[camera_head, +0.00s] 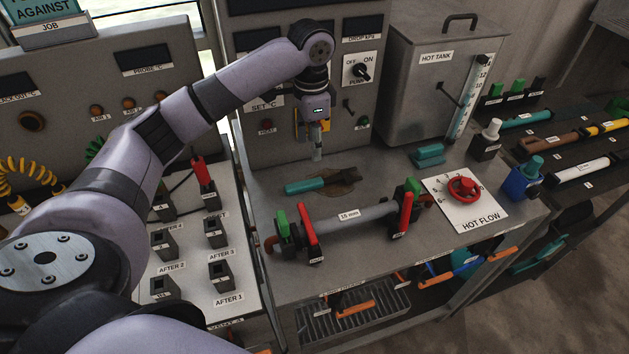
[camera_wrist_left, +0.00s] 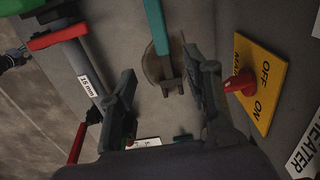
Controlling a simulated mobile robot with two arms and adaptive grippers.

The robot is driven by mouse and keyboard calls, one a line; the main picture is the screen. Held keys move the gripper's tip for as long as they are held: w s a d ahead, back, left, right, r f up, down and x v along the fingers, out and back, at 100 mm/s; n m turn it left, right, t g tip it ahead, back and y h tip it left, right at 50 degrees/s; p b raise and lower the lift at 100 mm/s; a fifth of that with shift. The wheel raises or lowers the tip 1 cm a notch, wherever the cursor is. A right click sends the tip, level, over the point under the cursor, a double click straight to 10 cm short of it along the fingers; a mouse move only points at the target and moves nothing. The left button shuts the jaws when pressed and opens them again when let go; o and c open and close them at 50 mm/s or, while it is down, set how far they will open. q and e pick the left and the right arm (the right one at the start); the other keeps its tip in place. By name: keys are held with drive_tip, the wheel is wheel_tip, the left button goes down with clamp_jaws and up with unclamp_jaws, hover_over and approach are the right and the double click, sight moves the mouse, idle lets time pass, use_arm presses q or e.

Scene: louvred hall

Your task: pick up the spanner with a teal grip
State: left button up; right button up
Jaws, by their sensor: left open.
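The spanner with a teal grip (camera_head: 305,186) lies on the grey bench, its metal end to the right over a brown patch (camera_head: 343,180). In the left wrist view the teal grip (camera_wrist_left: 156,28) is at the top, and its dark metal end points down between the fingers. My left gripper (camera_head: 317,153) hangs above and behind the spanner, pointing down. In its wrist view the left gripper (camera_wrist_left: 164,85) is open, with nothing held between the fingers. My right gripper is not in view.
A pipe marked 15 mm (camera_head: 350,219) with red and green handles stands in front of the spanner. Behind are a panel with a yellow switch plate (camera_wrist_left: 258,82) and the hot tank (camera_head: 425,85). A teal block (camera_head: 429,155) and red wheel (camera_head: 463,189) are to the right.

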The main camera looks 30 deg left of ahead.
use_arm(q)
hover_over(313, 181)
wheel_tip(313, 181, down, 4)
drive_tip(key=shift+s+a+f+p, duration=0.1)
drive_tip(key=shift+a+p, duration=0.05)
drive_tip(key=shift+p, duration=0.15)
drive_tip(key=f, duration=0.2)
drive_tip(key=shift+w+f, duration=0.2)
drive_tip(key=shift+f, duration=0.1)
drive_tip(key=shift+s+f, duration=0.1)
drive_tip(key=shift+f, duration=0.25)
wheel_tip(313, 181, down, 4)
drive_tip(key=shift+f+p, duration=0.25)
drive_tip(key=shift+p, duration=0.7)
drive_tip(key=shift+f, duration=0.25)
drive_tip(key=shift+d, duration=0.2)
drive_tip(key=shift+c, duration=0.2)
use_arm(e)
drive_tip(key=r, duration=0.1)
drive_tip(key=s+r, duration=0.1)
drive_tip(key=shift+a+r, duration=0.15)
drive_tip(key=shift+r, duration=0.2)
use_arm(q)
drive_tip(key=shift+c, duration=1.4)
clamp_jaws()
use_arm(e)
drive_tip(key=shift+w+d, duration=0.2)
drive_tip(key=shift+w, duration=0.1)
